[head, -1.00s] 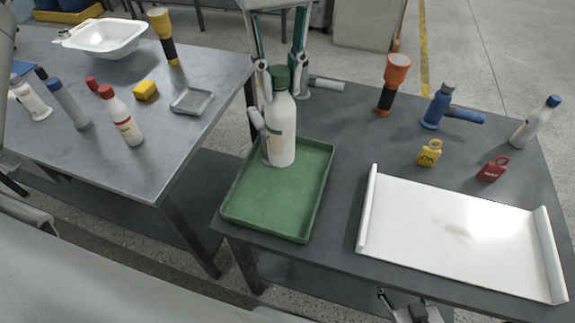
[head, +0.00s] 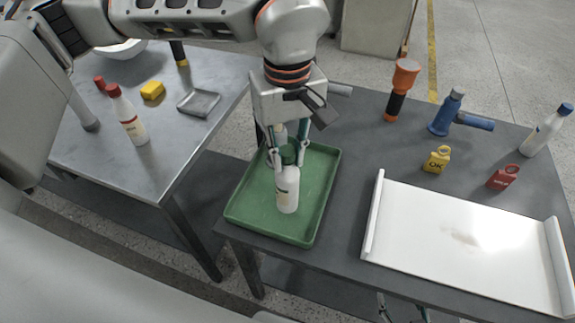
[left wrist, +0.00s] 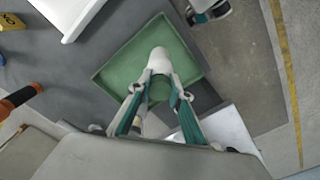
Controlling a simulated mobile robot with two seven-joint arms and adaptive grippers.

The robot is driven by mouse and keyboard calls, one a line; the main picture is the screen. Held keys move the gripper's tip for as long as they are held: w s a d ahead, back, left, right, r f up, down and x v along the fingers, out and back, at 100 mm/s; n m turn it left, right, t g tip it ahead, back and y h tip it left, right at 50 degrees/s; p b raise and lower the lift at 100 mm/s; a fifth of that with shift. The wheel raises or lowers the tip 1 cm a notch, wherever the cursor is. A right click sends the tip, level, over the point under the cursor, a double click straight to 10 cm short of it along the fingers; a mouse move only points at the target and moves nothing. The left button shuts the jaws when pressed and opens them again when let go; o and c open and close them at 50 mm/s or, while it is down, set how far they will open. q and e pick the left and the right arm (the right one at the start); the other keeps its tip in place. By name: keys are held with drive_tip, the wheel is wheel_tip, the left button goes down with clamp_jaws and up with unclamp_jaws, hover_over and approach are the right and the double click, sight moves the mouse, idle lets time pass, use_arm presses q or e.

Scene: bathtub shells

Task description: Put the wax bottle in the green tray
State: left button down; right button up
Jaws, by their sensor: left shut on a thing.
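The wax bottle, taken to be the white bottle with a green cap and pale label (head: 287,190), is upright within the outline of the green tray (head: 243,205). My left gripper (head: 287,156) comes down from above and is shut on it near the cap. In the left wrist view the bottle (left wrist: 160,62) shows between the fingers (left wrist: 157,98), with the tray (left wrist: 118,75) around it. I cannot tell whether its base touches the tray floor. Parts of my right gripper (head: 402,308) show at the bottom edge; its jaw state is unclear.
A red-capped bottle (head: 130,118) stands on the left table.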

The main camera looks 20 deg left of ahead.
sight(288, 166)
use_arm(q)
wheel_tip(288, 166, down, 4)
drive_tip(key=shift+r, duration=0.2)
drive_tip(key=shift+f, duration=0.15)
drive_tip(key=c, duration=1.8)
unclamp_jaws()
drive_tip(key=shift+c, duration=0.2)
drive_tip(key=shift+r, duration=0.3)
wheel_tip(288, 166, up, 10)
drive_tip(key=shift+r, duration=0.85)
